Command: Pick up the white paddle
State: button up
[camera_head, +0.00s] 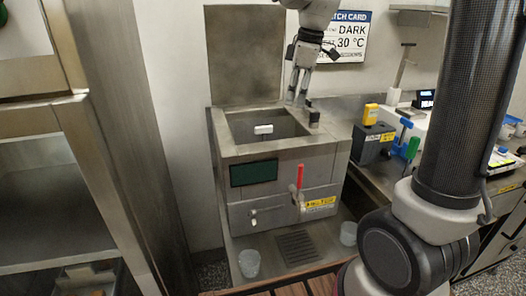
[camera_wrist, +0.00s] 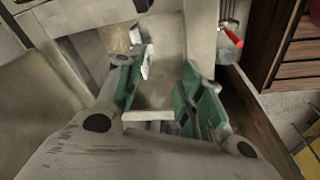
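A small white block (camera_head: 263,129), which may be the white paddle, shows inside the open-topped steel tank (camera_head: 290,172), against its inner wall. In the wrist view a white bar (camera_wrist: 148,115) lies low between the fingers, and a white upright piece (camera_wrist: 147,62) stands beside the left finger. I cannot tell which of these is the paddle. My gripper (camera_head: 297,98) points down over the tank's back right side. Its green-padded fingers (camera_wrist: 160,88) stand apart, with no object clearly clamped between them. The fingers hide part of the tank.
A red lever (camera_head: 300,176) is on the tank's front. A dark fitting (camera_head: 313,116) stands on its right rim. The raised steel lid (camera_head: 258,55) is behind. A grey box (camera_head: 373,143) stands right; clear cups (camera_head: 249,263) are below.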

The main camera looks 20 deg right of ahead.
aim_at(264, 128)
jog(key=w+a+f+n, duration=0.1)
jog(key=w+a+f, duration=0.1)
jog(key=w, duration=0.1)
jog(key=w+a+f+n+g, duration=0.1)
jog(key=w+f+n, duration=0.1)
jog(key=w, duration=0.1)
jog(key=w+a+f+n, duration=0.2)
jog(key=w, duration=0.1)
jog(key=shift+w+a+f, duration=0.1)
jog(key=shift+a, duration=0.2)
jog(key=f, duration=0.5)
jog(key=a+f, duration=0.1)
jog(key=f, duration=0.1)
jog(key=shift+f, duration=0.3)
grip_shut()
